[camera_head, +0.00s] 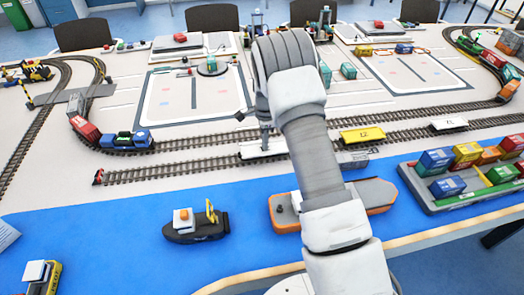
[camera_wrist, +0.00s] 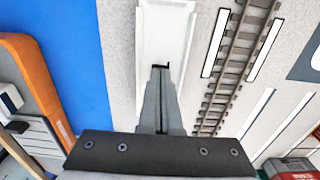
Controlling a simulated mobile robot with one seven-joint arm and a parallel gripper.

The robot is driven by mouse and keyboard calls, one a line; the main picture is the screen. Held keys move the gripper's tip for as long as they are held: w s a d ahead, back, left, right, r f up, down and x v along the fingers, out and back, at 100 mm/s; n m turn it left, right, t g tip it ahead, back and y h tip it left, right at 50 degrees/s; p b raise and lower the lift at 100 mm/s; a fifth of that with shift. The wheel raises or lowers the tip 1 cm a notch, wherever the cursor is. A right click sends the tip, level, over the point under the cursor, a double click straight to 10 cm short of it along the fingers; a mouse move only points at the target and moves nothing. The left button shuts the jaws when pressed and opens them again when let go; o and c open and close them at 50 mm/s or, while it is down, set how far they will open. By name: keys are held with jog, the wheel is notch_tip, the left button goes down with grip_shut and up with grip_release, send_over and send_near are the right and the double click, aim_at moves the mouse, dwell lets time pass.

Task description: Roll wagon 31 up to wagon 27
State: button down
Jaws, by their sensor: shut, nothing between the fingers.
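A white, open-topped wagon (camera_head: 263,149) stands on the near straight track, left of my arm. It also shows in the wrist view (camera_wrist: 180,22), directly below my fingers. My gripper (camera_head: 266,138) is shut and empty, its fingertips (camera_wrist: 160,70) pointing down over or into the wagon's hollow; whether they touch it I cannot tell. A yellow wagon (camera_head: 362,134) stands further right, and a white wagon (camera_head: 448,125) beyond it. They appear to be on the same track. Their numbers are too small to read, so I cannot tell which is 31 or 27.
A grey wagon (camera_head: 352,160) sits partly behind my arm. A red buffer (camera_head: 98,177) marks the track's left end. An orange-grey ship (camera_head: 372,195) and a small black boat (camera_head: 196,226) lie on the blue area in front.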

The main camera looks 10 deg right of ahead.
jog(key=shift+d+b, duration=1)
jog(key=shift+d, duration=8.9)
jog(key=shift+d, duration=0.3)
jog(key=shift+d, duration=1.85)
jog(key=shift+d, duration=0.4)
jog(key=shift+d, duration=0.1)
notch_tip(320, 180, up, 7)
jog(key=p, duration=0.3)
